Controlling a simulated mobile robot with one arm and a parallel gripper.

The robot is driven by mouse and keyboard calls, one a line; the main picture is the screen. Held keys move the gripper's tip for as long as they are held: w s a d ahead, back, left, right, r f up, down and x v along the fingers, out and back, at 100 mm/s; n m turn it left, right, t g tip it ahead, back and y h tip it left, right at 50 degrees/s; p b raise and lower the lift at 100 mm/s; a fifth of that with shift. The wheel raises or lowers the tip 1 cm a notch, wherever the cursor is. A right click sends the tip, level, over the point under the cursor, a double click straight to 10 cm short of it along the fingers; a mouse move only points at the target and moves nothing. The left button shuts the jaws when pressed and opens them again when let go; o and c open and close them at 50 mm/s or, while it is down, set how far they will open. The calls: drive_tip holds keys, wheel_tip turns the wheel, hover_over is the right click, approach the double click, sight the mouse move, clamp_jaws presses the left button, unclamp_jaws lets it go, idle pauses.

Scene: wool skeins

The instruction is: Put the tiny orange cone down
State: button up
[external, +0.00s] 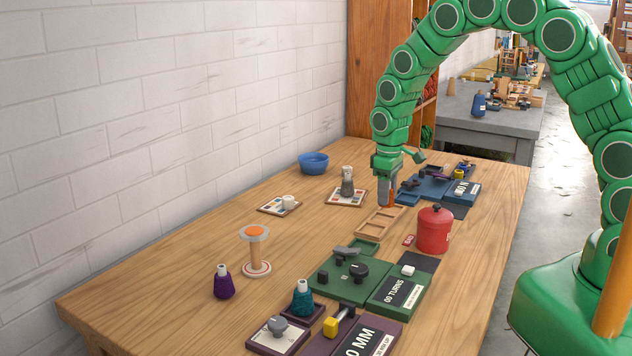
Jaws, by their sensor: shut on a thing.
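My gripper (386,201) points down over the back end of a small wooden compartment tray (368,231). It is shut, with a small orange thing, the tiny orange cone (391,193), at its fingers. The fingers hide most of the cone, so its shape is hard to make out. I cannot tell whether the cone touches the tray or the table.
A red lidded canister (434,231) stands close to the right of the tray. A blue device (425,187) lies behind it, a green one (337,280) in front. The left table is mostly clear.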

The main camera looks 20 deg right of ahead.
drive_tip(key=shift+w+a+f, duration=0.25)
drive_tip(key=shift+w+f, duration=0.15)
drive_tip(key=shift+f, duration=1.65)
drive_tip(key=shift+f, duration=0.1)
drive_tip(key=o, duration=1)
drive_tip(key=shift+o, duration=0.2)
